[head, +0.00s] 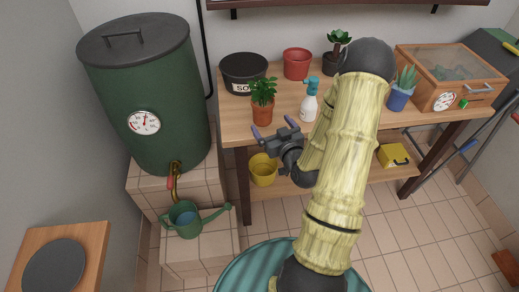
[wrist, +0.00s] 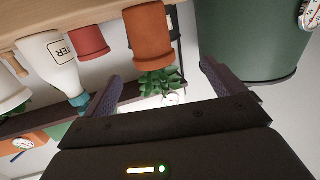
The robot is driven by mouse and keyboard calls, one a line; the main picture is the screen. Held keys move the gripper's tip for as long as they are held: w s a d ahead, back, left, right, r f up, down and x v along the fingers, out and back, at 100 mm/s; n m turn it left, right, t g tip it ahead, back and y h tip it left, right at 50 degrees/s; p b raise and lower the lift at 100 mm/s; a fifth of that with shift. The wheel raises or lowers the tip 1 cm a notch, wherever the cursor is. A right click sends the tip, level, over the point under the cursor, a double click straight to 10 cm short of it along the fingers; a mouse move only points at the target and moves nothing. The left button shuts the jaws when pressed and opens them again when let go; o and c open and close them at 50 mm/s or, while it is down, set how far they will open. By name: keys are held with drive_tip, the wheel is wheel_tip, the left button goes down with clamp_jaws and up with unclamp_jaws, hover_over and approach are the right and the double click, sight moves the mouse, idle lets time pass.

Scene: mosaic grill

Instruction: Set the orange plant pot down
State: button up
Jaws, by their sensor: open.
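The orange plant pot (head: 262,115) with a leafy green plant stands upright on the wooden bench (head: 285,98), near its front edge. In the wrist view, which is upside down, the orange pot (wrist: 151,36) rests on the bench and its leaves show between the finger tips. My gripper (head: 273,127) is open and empty, just in front of the pot at the bench's front edge. In the wrist view the two fingers of my gripper (wrist: 160,80) are spread wide, and neither appears to touch the pot.
A white spray bottle (head: 309,107) stands right of the pot. A black soil bucket (head: 245,74) and a red pot (head: 297,64) stand behind. A blue succulent pot (head: 399,98) and a wooden box (head: 436,98) are farther right. A green barrel (head: 150,95) stands left of the bench.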

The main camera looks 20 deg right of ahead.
drive_tip(key=s+a+n+g+y, duration=0.1)
drive_tip(key=s+a+n+g, duration=0.1)
drive_tip(key=a+g, duration=0.55)
drive_tip(key=s+a+r+m+g, duration=0.1)
drive_tip(key=s+a+r+g, duration=0.1)
drive_tip(key=s, duration=0.5)
drive_tip(key=s+a+r+g, duration=0.2)
drive_tip(key=s+a+g, duration=0.3)
drive_tip(key=s+a, duration=0.1)
drive_tip(key=shift+s+r+m, duration=0.2)
drive_tip(key=shift+s+m, duration=0.2)
drive_tip(key=shift+a, duration=0.1)
